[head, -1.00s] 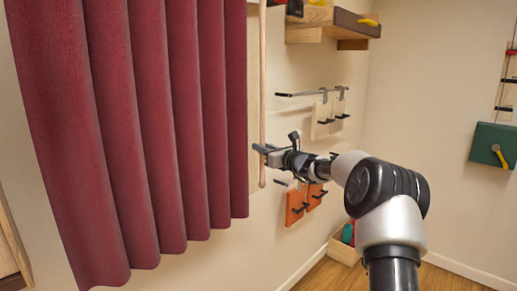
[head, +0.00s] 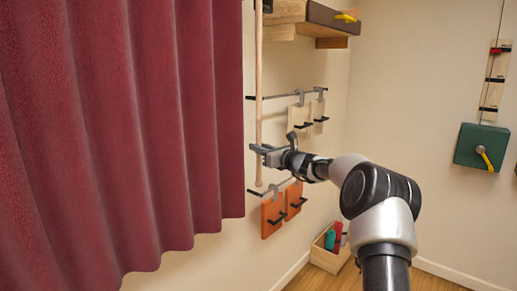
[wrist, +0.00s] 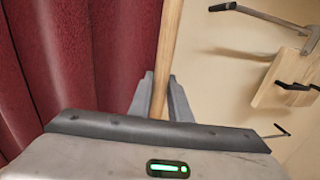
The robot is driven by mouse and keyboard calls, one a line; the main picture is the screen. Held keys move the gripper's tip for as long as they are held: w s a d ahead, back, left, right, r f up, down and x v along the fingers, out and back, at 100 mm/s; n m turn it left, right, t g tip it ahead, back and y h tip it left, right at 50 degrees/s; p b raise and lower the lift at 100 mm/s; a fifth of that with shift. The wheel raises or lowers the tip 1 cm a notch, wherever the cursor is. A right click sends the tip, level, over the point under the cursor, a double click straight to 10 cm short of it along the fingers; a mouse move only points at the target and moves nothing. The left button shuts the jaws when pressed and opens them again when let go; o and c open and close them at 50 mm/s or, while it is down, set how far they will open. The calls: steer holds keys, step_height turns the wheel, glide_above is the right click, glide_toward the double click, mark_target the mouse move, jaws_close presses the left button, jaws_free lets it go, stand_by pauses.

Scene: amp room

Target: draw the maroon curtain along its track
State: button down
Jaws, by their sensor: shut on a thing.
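The maroon curtain (head: 150,120) hangs in deep folds over the left half of the head view. It also fills the left of the wrist view (wrist: 75,50). A pale wooden rod (head: 259,90) hangs upright along the curtain's right edge. My gripper (head: 262,150) is at the lower part of this rod, just right of the curtain. In the wrist view the rod (wrist: 170,45) runs down between the two grey fingers, which are shut on it. The curtain's track is out of view above.
A wooden shelf (head: 310,28) juts from the wall at upper right. Wall rails hold pale boards (head: 301,119) and orange boards (head: 272,215). A wooden box (head: 328,258) stands on the floor. A green block (head: 481,147) hangs on the right wall.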

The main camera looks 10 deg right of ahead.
steer(key=shift+d+r, duration=0.2)
steer(key=shift+d, duration=0.05)
steer(key=c, duration=1.6)
jaws_free()
steer(key=shift+w+f, duration=0.1)
steer(key=shift+w, duration=0.05)
steer(key=shift+c, duration=0.2)
steer(key=b+v, duration=0.2)
steer(key=v, duration=1.5)
steer(key=shift+s+b, duration=0.3)
steer(key=shift+b, duration=0.1)
